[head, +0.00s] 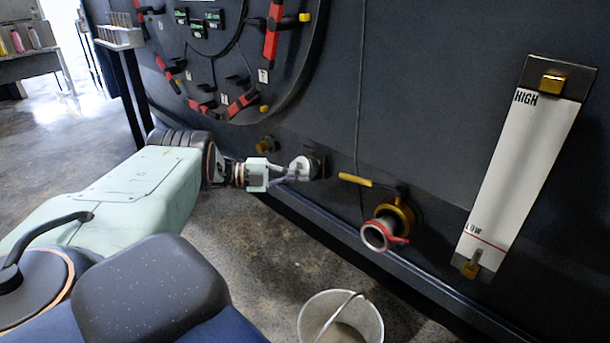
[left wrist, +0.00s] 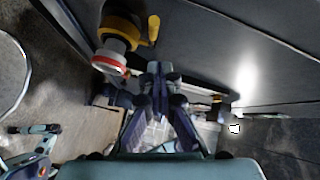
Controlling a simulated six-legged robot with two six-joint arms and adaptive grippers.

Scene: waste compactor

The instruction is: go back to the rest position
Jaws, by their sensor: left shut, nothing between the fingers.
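My left gripper (head: 294,174) is at the end of my pale green arm, low in front of the dark machine wall. Its fingers are shut and empty. In the head view the fingertips overlap a white round knob (head: 302,163) on a dark mount; I cannot tell whether they touch it. In the left wrist view the dark fingers of the left gripper (left wrist: 158,75) come together at the tips, with the red-ringed outlet pipe to their upper left. My right gripper is in neither view.
The wall carries a brass outlet pipe (head: 378,234) with a red ring and yellow lever (head: 355,180), a HIGH/LOW gauge (head: 513,175), and a round hatch with red clamps (head: 243,103). A bucket (head: 313,318) stands on the floor. Open floor lies left, beyond my arm.

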